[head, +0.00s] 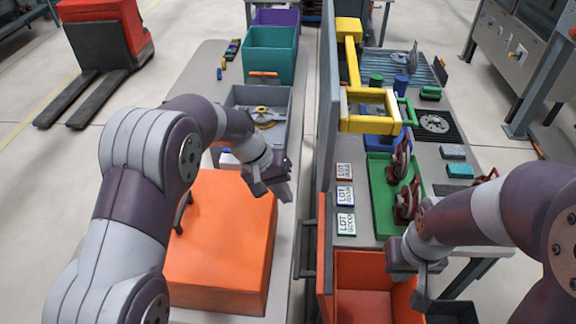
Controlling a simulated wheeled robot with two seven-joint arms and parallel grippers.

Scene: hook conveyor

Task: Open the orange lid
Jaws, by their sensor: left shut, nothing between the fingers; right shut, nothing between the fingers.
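The orange lid (225,240) covers a large orange box at the near left, on the grey table. It lies flat and looks closed. A dark handle stands at its left side, partly hidden by my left arm. My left gripper (280,190) is shut and empty, above the lid's far right corner. I cannot tell whether it touches the lid. My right gripper (422,295) is shut and empty, at the right of an open orange bin (365,300), apart from the lid.
A grey bin (282,104) with yellow parts and a teal bin (270,52) stand beyond the lid. A tall grey divider (327,110) separates the tables. The right table holds a green tray (378,195) with red hooks, a yellow frame (368,124) and LOT cards (345,196).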

